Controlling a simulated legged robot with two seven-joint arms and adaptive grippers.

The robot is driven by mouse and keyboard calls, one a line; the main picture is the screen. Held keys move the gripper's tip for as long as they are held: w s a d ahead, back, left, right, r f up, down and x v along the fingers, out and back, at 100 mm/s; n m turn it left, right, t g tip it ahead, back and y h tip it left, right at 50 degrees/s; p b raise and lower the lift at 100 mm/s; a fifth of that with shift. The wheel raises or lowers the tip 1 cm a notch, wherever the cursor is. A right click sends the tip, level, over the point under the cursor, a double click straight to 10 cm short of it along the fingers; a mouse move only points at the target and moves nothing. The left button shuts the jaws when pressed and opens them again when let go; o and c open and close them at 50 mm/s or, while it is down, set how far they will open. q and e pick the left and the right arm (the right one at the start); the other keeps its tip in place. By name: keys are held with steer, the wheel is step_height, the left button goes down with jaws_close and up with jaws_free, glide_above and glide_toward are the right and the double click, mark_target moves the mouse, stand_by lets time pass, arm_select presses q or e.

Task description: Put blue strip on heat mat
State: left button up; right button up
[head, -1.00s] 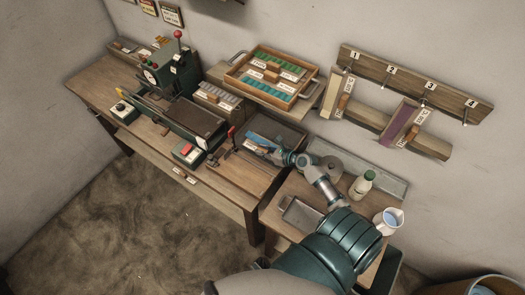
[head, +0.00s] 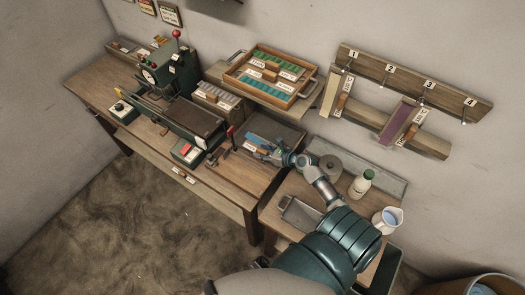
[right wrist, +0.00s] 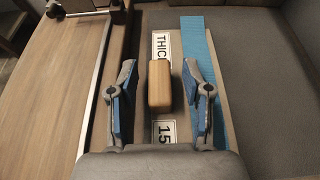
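The blue strip (right wrist: 207,60) lies flat in the right wrist view, along the right side of a pale plate (right wrist: 141,115) labelled "THICK" and "15". It also shows in the head view (head: 257,139), partly hidden by my gripper. A wooden block handle (right wrist: 158,85) stands on the plate. My right gripper (right wrist: 159,68) is open, with one blue-padded finger on each side of the handle and a gap to both. A dark grey surface (right wrist: 259,75) lies right of the strip; I cannot tell whether it is the heat mat. My left gripper is not in view.
A green press (head: 172,68) with a dark bed (head: 196,117) stands on the bench left of my right arm. A tray of coloured strips (head: 302,96) is behind.

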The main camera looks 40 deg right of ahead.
steer(key=shift+d, duration=0.15)
steer(key=shift+s+d, duration=0.1)
steer(key=shift+s, duration=0.15)
steer(key=v, duration=1.1)
steer(key=shift+s, duration=0.15)
